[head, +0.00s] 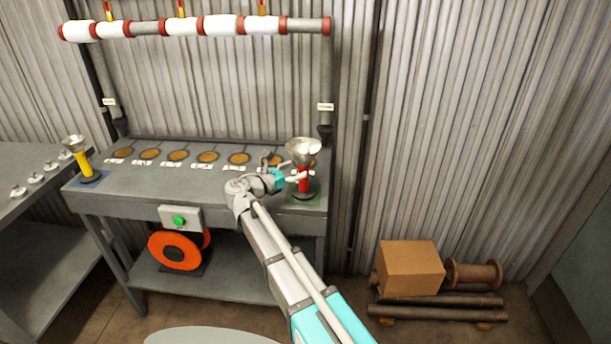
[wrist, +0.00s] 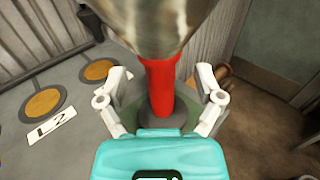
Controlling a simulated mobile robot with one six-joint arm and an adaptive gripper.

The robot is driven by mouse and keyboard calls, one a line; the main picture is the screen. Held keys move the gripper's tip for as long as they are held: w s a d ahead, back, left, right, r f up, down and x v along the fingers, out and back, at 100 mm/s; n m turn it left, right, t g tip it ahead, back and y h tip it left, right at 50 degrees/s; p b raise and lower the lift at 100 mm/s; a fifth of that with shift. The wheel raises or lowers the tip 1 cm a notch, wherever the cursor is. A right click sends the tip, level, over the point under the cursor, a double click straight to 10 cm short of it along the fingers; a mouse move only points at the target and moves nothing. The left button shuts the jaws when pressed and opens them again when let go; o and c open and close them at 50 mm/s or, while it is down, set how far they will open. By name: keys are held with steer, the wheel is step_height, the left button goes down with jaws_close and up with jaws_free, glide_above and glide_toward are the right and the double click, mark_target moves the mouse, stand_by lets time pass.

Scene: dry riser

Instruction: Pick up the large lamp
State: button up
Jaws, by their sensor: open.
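The large lamp (head: 304,149) has a flared silver head and a red handle, and stands upright on a dark round base at the right end of the workbench. In the wrist view its red handle (wrist: 160,88) rises between the fingers, with the silver head above. My gripper (head: 297,172) is open, with one finger on each side of the handle. In the wrist view the fingers of my gripper (wrist: 162,101) look apart from the handle. A smaller-looking lamp (head: 83,160) with a yellow handle stands at the bench's left end.
The grey workbench (head: 130,182) has a row of copper-coloured discs (head: 207,157) with labels. Pipes with red and white fittings (head: 221,25) run above it. A green-button box (head: 180,219) and an orange reel (head: 174,250) sit at its front. A cardboard box (head: 410,267) stands right.

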mark_target(304, 166)
steer(key=shift+x, duration=1.65)
steer(key=shift+c, duration=0.2)
jaws_close()
